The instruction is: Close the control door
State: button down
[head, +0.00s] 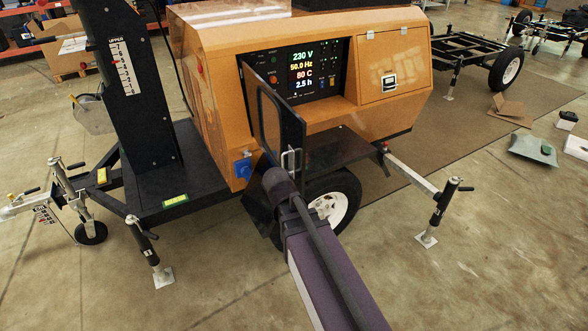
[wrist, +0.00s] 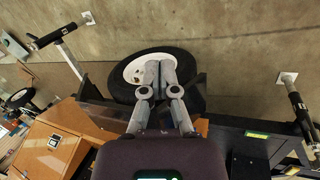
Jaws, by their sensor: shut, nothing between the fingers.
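The control door (head: 278,128) is a dark framed panel with a window, standing open and swung out from the left side of the control panel (head: 305,72) on the orange housing. A pale handle (head: 291,161) is on its outer lower edge. The end of my arm is just below the door in the head view; my fingers are hidden there. In the wrist view my gripper (wrist: 158,68) is shut and empty, its fingertips together in front of the wheel. I cannot tell whether it touches the door.
The trailer wheel (head: 332,200) is below the door and also shows in the wrist view (wrist: 122,86). A blue socket (head: 242,169) is left of the door. A closed orange hatch (head: 393,65) is at the right. A stabiliser leg (head: 440,210) stands front right. Bare floor lies in front.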

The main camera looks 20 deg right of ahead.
jog(key=w+h+b, duration=0.2)
jog(key=w+h, duration=0.2)
jog(key=n+t+h+b, duration=0.1)
jog(key=t+h+b, duration=0.4)
jog(key=h, duration=0.5)
send_near(301, 165)
jog(key=a+g, duration=0.1)
jog(key=a, duration=0.5)
jog(key=shift+s+a+r, duration=0.2)
jog(key=shift+a+r, duration=0.05)
jog(key=shift+d, duration=0.1)
jog(key=x, duration=1.3)
jog(key=shift+d+f, duration=0.2)
jog(key=shift+d, duration=0.25)
jog(key=shift+d, duration=0.1)
